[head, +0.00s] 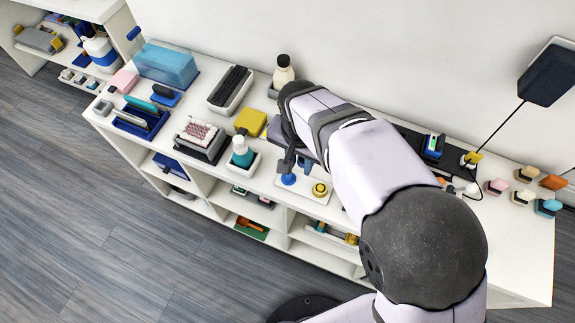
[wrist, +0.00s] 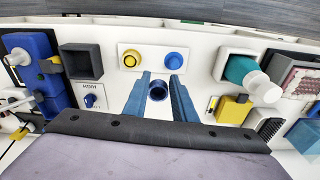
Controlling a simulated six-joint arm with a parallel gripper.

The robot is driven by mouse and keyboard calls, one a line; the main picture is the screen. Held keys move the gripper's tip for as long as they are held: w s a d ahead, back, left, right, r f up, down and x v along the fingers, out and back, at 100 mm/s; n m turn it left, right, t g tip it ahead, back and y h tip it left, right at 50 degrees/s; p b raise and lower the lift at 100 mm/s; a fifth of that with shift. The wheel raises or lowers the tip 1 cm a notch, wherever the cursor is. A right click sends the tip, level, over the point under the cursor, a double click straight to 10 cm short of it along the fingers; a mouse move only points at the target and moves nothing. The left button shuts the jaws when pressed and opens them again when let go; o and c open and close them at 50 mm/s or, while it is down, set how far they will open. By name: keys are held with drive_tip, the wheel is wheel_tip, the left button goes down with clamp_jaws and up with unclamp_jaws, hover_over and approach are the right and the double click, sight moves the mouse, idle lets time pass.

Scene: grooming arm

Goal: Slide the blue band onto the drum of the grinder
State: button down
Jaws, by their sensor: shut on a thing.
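My gripper (wrist: 158,80) has its two blue fingers on either side of a dark blue ring, the blue band (wrist: 157,91), whose open end shows in the wrist view. The gripper is shut on it, over the shelf near a white plate (wrist: 151,69). The plate carries a round blue piece (wrist: 173,60) and a yellow ring (wrist: 130,59); both also show in the head view, blue (head: 288,179) and yellow (head: 319,190).
A bottle with a teal base (head: 242,152) and a yellow block (head: 250,122) stand on the other side. My arm hides part of the shelf top.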

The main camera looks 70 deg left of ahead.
drive_tip(key=w+d+r+m+p, duration=0.2)
drive_tip(key=w+d+r+p, duration=0.3)
drive_tip(key=w, duration=0.3)
drive_tip(key=w+d+r+m+p, duration=0.2)
drive_tip(key=w+d+r+p, duration=0.2)
drive_tip(key=w+r+p, duration=0.3)
drive_tip(key=w+d+m+p, duration=0.2)
drive_tip(key=w+d+p, duration=0.15)
drive_tip(key=d, duration=0.75)
drive_tip(key=f+n, duration=0.1)
drive_tip(key=n, duration=0.1)
drive_tip(key=s+d+f+n, duration=0.1)
drive_tip(key=f+n, duration=0.3)
drive_tip(key=shift+s+d+n, duration=0.35)
drive_tip(key=shift+n, duration=0.05)
drive_tip(key=shift+r, duration=0.1)
